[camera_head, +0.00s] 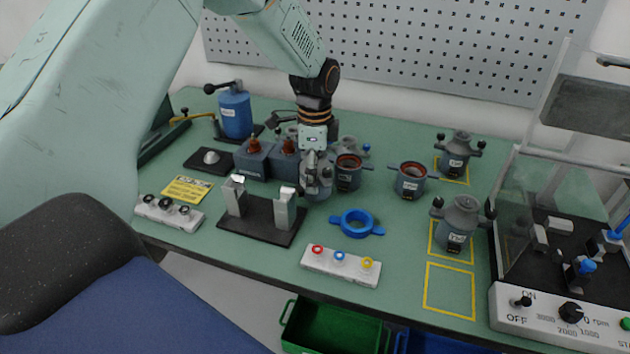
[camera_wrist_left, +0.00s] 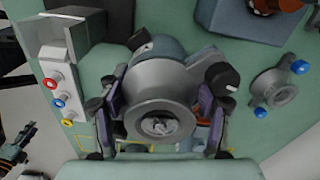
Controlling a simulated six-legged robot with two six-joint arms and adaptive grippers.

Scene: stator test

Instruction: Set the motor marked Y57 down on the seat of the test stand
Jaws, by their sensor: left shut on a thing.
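My left gripper (camera_head: 316,172) is shut on a grey motor (camera_head: 317,189) at the middle of the bench, right behind the black base with two metal uprights. The left wrist view shows this motor (camera_wrist_left: 160,95) round and grey, with a black knob at its side, between the two fingers of my left gripper (camera_wrist_left: 158,125). No marking on it is readable. Whether it clears the bench, I cannot tell. The test stand (camera_head: 545,303), with switch, dial and clear guard, is at the far right; its seat is not clearly made out. My right gripper is not in view.
The black base with uprights (camera_head: 262,222) and a button bar (camera_head: 340,266) stand in front. A blue ring (camera_head: 357,223) lies nearby. Other motors (camera_head: 459,223) (camera_head: 455,155) stand on yellow squares; the front square (camera_head: 449,290) is empty. A red-rimmed housing (camera_head: 409,181) stands between.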

